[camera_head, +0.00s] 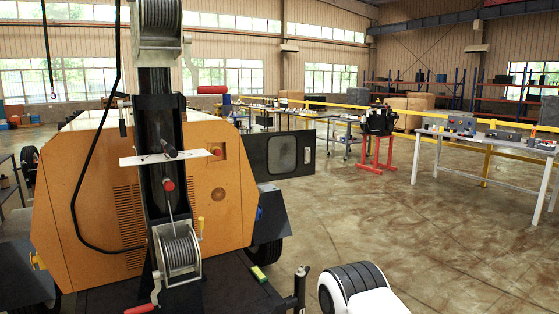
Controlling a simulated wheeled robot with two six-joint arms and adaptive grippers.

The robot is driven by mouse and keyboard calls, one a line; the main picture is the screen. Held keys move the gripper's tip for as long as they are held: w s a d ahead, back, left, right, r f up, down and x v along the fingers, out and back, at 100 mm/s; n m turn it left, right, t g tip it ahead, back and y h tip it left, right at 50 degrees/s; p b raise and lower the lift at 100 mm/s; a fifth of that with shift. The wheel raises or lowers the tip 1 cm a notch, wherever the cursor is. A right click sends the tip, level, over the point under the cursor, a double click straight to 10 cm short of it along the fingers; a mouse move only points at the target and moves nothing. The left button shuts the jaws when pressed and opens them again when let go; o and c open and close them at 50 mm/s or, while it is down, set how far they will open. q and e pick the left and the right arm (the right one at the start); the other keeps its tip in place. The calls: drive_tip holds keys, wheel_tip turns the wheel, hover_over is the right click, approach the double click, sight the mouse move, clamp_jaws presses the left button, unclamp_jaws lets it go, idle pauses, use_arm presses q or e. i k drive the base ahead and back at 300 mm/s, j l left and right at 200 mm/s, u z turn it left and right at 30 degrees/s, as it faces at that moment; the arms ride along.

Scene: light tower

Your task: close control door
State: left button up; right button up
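The control door (283,155) is a dark panel with a small rounded window. It stands upright and swung out from the right side of the orange light tower housing (110,190), so it appears open. The window is greyish and hard to see through. The hinge side and whatever lies behind the door are hidden from this angle. Neither of my grippers is in view, so I cannot see where they are relative to the door.
The black mast with a cable winch (178,252) stands in front of the housing. A dark wheel (266,225) is below the door. A grey workbench (480,142) and a red stand (378,152) are farther right.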

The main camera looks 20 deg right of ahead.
sight(274, 156)
drive_tip(key=i+l+z, duration=0.2)
drive_tip(key=l, duration=0.2)
drive_tip(key=l+z, duration=0.15)
drive_tip(key=l, duration=0.25)
drive_tip(key=i+l+z, duration=0.2)
drive_tip(key=l, duration=0.2)
drive_tip(key=i+l+z, duration=0.15)
drive_tip(key=i+l, duration=0.25)
drive_tip(key=i+l+z, duration=0.1)
drive_tip(key=i+l, duration=0.2)
drive_tip(key=i, duration=0.15)
drive_tip(key=i+l+z, duration=0.15)
drive_tip(key=i+l, duration=0.15)
drive_tip(key=i, duration=0.15)
drive_tip(key=i+l+z, duration=0.15)
drive_tip(key=i, duration=0.35)
drive_tip(key=l, duration=0.1)
